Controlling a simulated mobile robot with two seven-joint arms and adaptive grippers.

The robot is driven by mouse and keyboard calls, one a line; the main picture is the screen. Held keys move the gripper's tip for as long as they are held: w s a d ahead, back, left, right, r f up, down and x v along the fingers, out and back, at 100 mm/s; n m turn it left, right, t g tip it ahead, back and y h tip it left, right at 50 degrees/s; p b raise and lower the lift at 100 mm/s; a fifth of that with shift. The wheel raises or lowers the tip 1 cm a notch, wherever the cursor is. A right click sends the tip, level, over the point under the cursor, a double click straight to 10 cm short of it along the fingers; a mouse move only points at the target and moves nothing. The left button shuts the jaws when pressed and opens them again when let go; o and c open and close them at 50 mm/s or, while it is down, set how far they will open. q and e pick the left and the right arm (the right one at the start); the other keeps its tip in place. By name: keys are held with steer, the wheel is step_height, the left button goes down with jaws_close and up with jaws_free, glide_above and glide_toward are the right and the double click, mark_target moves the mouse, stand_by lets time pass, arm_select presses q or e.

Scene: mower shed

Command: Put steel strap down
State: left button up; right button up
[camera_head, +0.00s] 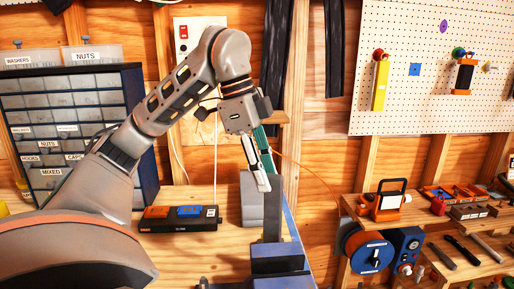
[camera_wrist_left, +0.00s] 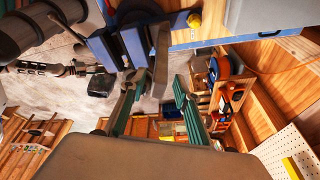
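My left gripper (camera_head: 264,186) points down over the bench at the vise. Its two fingers stand apart, and the gap between them also shows in the left wrist view (camera_wrist_left: 155,86). I see nothing clamped between them. A narrow grey upright piece, perhaps the steel strap (camera_head: 272,217), stands at the blue vise (camera_head: 277,260), just below the fingertips. In the left wrist view a grey bar (camera_wrist_left: 160,58) runs from the blue vise (camera_wrist_left: 105,52) towards the gap. I cannot tell for sure whether it is the strap or a vise part.
A labelled drawer cabinet (camera_head: 70,120) stands behind my left arm. A shelf with a cable reel (camera_head: 368,252) and tools is at the right. A pegboard (camera_head: 430,110) hangs above it.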

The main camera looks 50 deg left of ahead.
arm_select(q)
steer(key=v, duration=0.6)
stand_by(0.7)
